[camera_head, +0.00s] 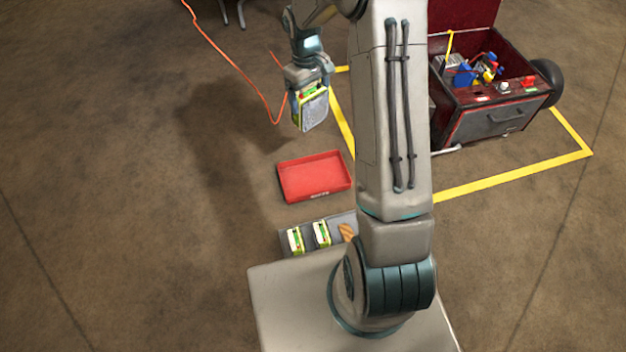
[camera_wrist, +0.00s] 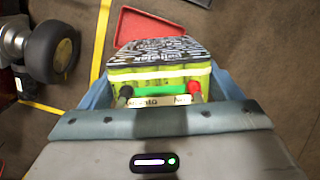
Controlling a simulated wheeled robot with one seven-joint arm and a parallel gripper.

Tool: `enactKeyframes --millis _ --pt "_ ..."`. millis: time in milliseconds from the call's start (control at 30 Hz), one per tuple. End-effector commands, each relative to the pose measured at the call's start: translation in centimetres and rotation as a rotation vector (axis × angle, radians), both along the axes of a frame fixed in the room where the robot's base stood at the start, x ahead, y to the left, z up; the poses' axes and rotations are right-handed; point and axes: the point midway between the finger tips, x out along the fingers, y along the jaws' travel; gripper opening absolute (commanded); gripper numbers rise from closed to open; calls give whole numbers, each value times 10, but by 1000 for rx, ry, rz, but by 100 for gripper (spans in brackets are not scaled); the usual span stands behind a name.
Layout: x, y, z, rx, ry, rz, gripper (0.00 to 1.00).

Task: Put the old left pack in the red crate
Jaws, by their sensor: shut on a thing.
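My gripper (camera_head: 309,92) is shut on a battery pack (camera_head: 314,112) with yellow-green sides, a grey patterned face and a green handle. It is held in the air above the floor, beyond the red crate. In the wrist view the pack (camera_wrist: 160,62) fills the space between the jaws, with a red and a dark terminal near me. The red crate (camera_head: 314,178) is a shallow open tray on the floor and looks empty. In the wrist view the crate (camera_wrist: 133,24) shows partly behind the pack.
Two similar packs (camera_head: 295,240) stand on a grey tray (camera_head: 344,219) near my base, beside a tan object. A dark red cart (camera_head: 497,118) with tools stands at the right inside yellow floor lines (camera_head: 512,175). An orange cable (camera_head: 236,66) lies at the upper left. Floor at left is clear.

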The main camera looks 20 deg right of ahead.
Motion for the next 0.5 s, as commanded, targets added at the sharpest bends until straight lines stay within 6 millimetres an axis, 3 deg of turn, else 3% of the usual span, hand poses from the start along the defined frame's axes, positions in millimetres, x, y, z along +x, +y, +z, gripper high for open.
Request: enactKeyframes --millis 500 --pt "66 -25 -116 10 -17 696 15"
